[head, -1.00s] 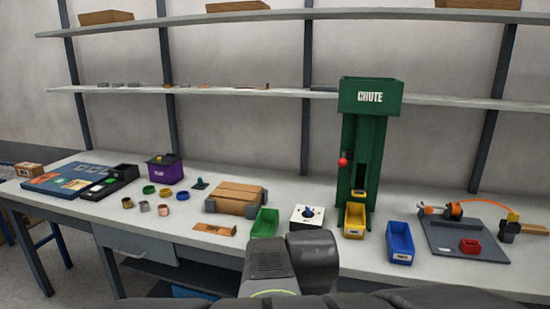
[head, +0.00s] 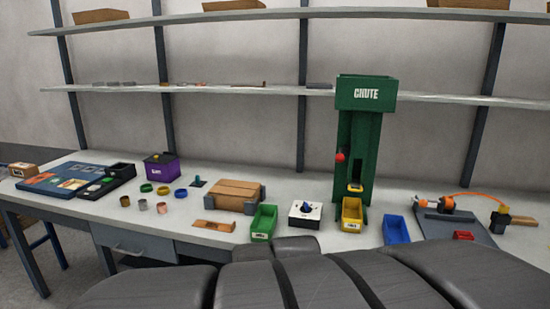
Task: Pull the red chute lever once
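The red chute lever (head: 340,157) is a round red knob on the left side of the tall green chute (head: 357,135), which stands on the bench and is marked CHUTE. A yellow bin (head: 352,215) sits at the foot of the chute, under its outlet. Dark grey links of my own arm fill the bottom of the head view. My gripper cannot be made out in this view, and nothing touches the lever.
A green bin (head: 263,222), a white box with a blue knob (head: 305,214) and a blue bin (head: 396,231) stand near the chute. A brown wooden block (head: 236,193) lies left, and a grey board (head: 455,222) right. Shelves (head: 230,90) run behind.

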